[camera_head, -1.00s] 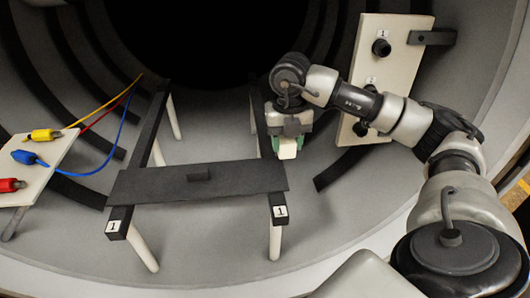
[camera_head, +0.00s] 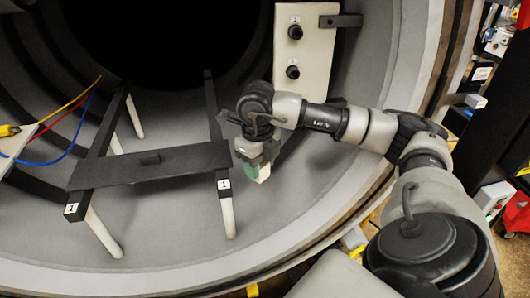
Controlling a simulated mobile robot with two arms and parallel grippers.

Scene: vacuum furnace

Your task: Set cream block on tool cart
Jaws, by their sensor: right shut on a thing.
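My right gripper (camera_head: 257,166) points down inside the round furnace chamber. It is shut on the cream block (camera_head: 264,173), whose pale lower end shows beside the green fingertips. The block hangs to the right of the black rack's right rail (camera_head: 213,130) and looks apart from it. Most of the block is hidden by the gripper. My left gripper is not in view. I cannot pick out the tool cart for certain.
A dark plate (camera_head: 150,166) lies across the rack's two rails. A white panel with black knobs (camera_head: 303,45) stands behind my right arm. The chamber's rim (camera_head: 405,120) curves past on the right. Equipment (camera_head: 497,42) stands beyond it.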

